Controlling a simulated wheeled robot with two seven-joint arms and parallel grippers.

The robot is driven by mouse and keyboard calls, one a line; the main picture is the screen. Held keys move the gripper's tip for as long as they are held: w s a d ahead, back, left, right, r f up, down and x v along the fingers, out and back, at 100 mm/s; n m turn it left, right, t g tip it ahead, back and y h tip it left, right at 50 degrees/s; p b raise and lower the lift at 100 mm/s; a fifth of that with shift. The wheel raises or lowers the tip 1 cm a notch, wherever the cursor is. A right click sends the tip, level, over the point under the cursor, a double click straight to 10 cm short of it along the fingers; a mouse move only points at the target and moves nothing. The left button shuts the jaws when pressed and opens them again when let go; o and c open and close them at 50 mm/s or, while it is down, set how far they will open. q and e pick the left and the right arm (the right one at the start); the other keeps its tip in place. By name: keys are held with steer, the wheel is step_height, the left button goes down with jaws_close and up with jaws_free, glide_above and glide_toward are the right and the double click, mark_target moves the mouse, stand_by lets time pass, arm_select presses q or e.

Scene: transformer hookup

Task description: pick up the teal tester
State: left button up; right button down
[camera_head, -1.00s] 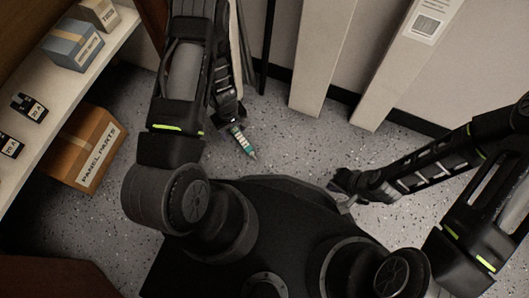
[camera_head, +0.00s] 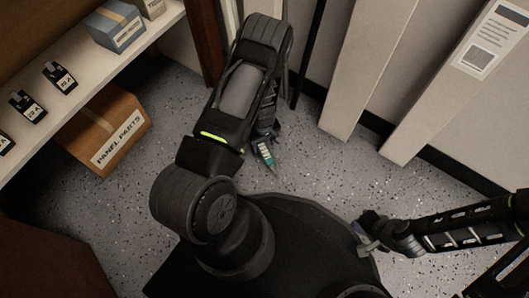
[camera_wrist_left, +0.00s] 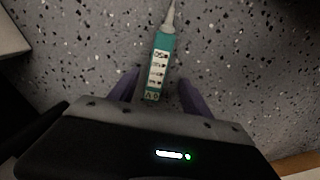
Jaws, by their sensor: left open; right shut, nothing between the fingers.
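The teal tester (camera_head: 265,154) is a slim teal stick with a pale label and a pointed grey tip. In the head view it shows at the end of my left arm, over the speckled floor. In the left wrist view the tester (camera_wrist_left: 158,65) points away, its near end between the two fingers of my left gripper (camera_wrist_left: 157,88). The fingers stand apart, with a gap on each side of it. The left gripper (camera_head: 262,141) is partly hidden by its arm in the head view. My right gripper (camera_head: 367,240) is shut and empty, beside my base, far from the tester.
A cardboard box marked PANEL PARTS (camera_head: 108,130) lies on the floor under a shelf (camera_head: 95,72) at the left. The shelf holds a blue-grey box (camera_head: 117,27) and several small black devices. Pale panels (camera_head: 369,70) lean at the back wall. Open floor lies between.

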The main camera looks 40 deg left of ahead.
mark_target(264, 150)
arm_select(q)
step_height(264, 150, down, 4)
steer(key=b, duration=0.3)
steer(key=shift+w+d+f, duration=0.1)
steer(key=shift+w+f, duration=0.05)
steer(key=shift+f, duration=0.45)
steer(key=shift+c, duration=0.2)
jaws_close()
stand_by(0.4)
